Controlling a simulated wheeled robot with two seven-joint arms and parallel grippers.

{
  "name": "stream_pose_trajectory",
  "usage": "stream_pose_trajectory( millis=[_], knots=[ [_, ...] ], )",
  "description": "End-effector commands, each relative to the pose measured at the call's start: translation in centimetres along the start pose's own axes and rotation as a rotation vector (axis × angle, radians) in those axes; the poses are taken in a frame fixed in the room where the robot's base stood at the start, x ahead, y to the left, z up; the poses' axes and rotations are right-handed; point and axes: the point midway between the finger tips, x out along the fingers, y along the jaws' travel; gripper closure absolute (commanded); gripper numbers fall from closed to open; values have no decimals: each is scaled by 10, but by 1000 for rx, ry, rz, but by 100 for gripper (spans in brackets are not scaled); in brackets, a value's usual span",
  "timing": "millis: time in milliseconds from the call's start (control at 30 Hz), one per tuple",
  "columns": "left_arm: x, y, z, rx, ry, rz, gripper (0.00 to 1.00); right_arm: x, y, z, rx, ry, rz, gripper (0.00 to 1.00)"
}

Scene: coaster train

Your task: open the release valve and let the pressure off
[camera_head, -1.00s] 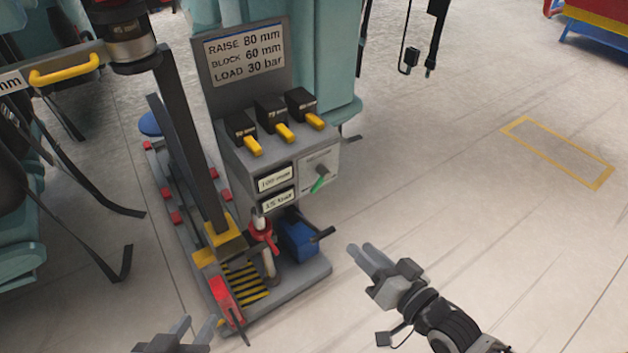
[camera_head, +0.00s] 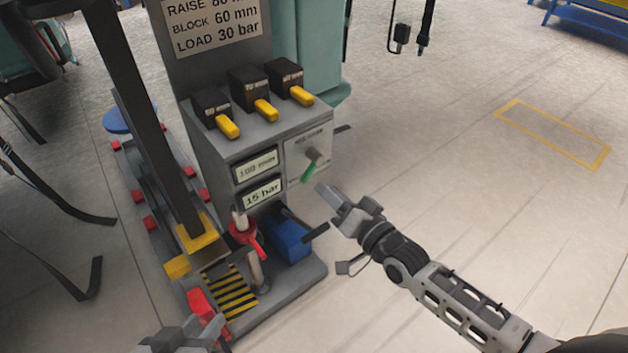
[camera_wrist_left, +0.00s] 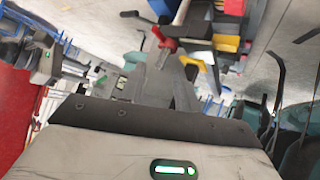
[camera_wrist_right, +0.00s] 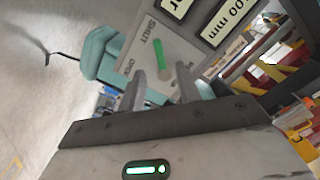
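The release valve is a grey knob with a green lever (camera_head: 309,170) on a light plate (camera_head: 295,150) at the panel's right end. In the right wrist view the green lever (camera_wrist_right: 158,57) has its tip beside the word SHUT; OPEN is written lower left. My right gripper (camera_head: 328,192) is open, just in front and to the right of the valve, apart from it in the head view. The lever shows beyond the gap between its fingers in the right wrist view. The lower display (camera_head: 262,194) reads 15 bar. My left gripper (camera_head: 192,332) looks open and empty, low beside the red pedal.
Three black levers with yellow grips (camera_head: 264,110) stand above the displays. A red-handled part (camera_head: 245,236), a blue box with a dark handle (camera_head: 290,240) and a red pedal (camera_head: 204,312) sit on the base below.

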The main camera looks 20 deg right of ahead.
Motion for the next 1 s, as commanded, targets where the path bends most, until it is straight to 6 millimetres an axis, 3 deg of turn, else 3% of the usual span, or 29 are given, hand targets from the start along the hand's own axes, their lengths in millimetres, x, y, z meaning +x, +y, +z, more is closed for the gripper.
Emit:
stream_pose_trajectory(
  millis=[100,300,733,867,1000],
  knots=[
    [1,1,-2,4,29,6,67,26,1,1,0,3,-2,66],
    [1,4,-6,4,62,13,67,52,0,1,-1,1,-1,66],
    [-3,7,-9,9,75,20,67,60,0,0,-1,-1,0,66],
    [-3,6,-8,11,72,20,67,60,0,0,-1,-1,0,100],
    [-3,6,-7,11,71,19,67,60,0,0,-1,0,0,100]
  ],
)
